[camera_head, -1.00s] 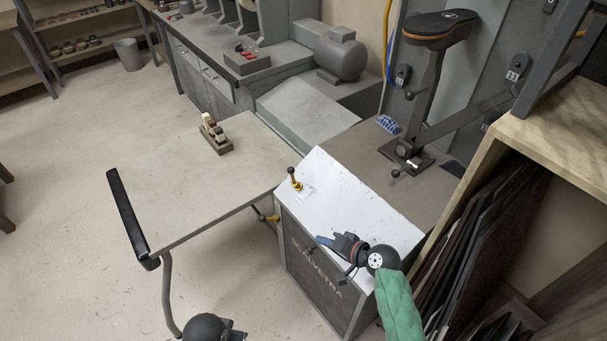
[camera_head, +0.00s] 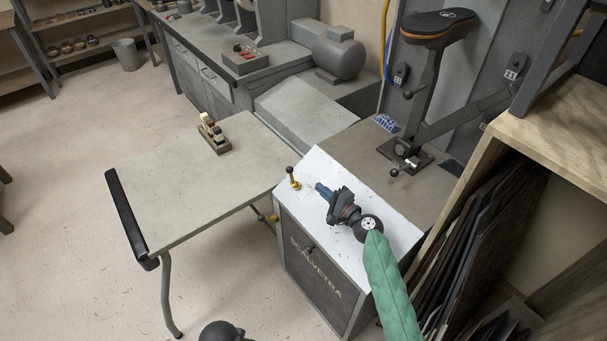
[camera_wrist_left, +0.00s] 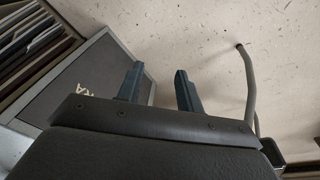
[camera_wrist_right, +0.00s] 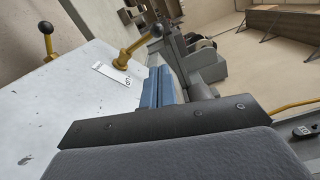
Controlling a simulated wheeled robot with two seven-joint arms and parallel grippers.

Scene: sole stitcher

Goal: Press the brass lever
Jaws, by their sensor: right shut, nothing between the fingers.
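The brass lever (camera_head: 294,180), with a black knob, stands upright near the back left corner of the white cabinet top (camera_head: 317,165). It also shows in the right wrist view (camera_wrist_right: 125,58), beside a small white label (camera_wrist_right: 115,74). My right gripper (camera_head: 321,189) is shut and empty over the cabinet top. Its blue fingers (camera_wrist_right: 158,86) point toward the lever, apart from it, a short way to its right in the head view. My left gripper (camera_wrist_left: 158,82) is open and empty, low in front of the cabinet; its fingers are hidden in the head view.
A grey-green table (camera_head: 185,195) with a small block rack (camera_head: 213,135) adjoins the cabinet's left. A second black-knobbed lever (camera_wrist_right: 48,42) shows at the left in the right wrist view. Upright boards (camera_head: 470,255) stand at the right. A padded post (camera_head: 437,28) rises behind.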

